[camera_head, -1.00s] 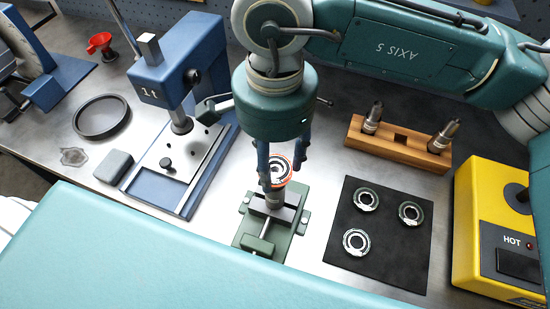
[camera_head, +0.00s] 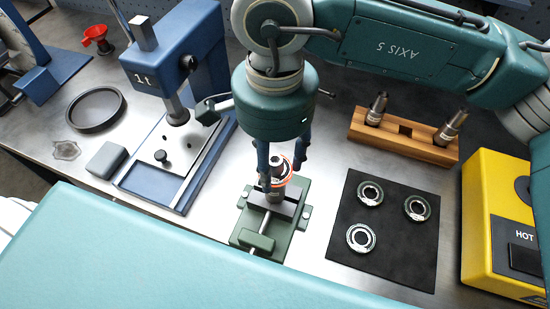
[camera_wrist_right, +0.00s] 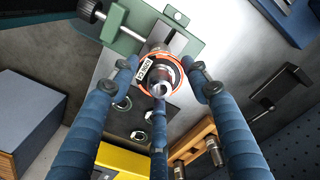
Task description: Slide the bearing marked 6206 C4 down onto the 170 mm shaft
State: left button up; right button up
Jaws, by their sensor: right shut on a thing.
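A bearing with an orange outer ring (camera_head: 289,174) is held between the fingers of my right gripper (camera_head: 276,170). The shaft (camera_head: 275,194) stands upright in a green vise (camera_head: 250,238). How far down the bearing sits is partly hidden by the fingers. My left gripper is not in view.
A black mat (camera_head: 390,262) with three bearings lies to the right. A wooden rack (camera_head: 405,132) holds two shafts behind it. A yellow heater (camera_head: 485,215) stands at the right edge. A blue press (camera_head: 190,60), grey block (camera_head: 107,160) and black ring tray (camera_head: 96,110) stand left.

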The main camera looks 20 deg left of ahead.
jog(key=shift+f, duration=0.1)
jog(key=o, duration=1.1)
jog(key=shift+c, duration=0.2)
jog(key=shift+r+p, duration=1.85)
jog(key=shift+r, duration=2.65)
jog(key=shift+r, duration=0.1)
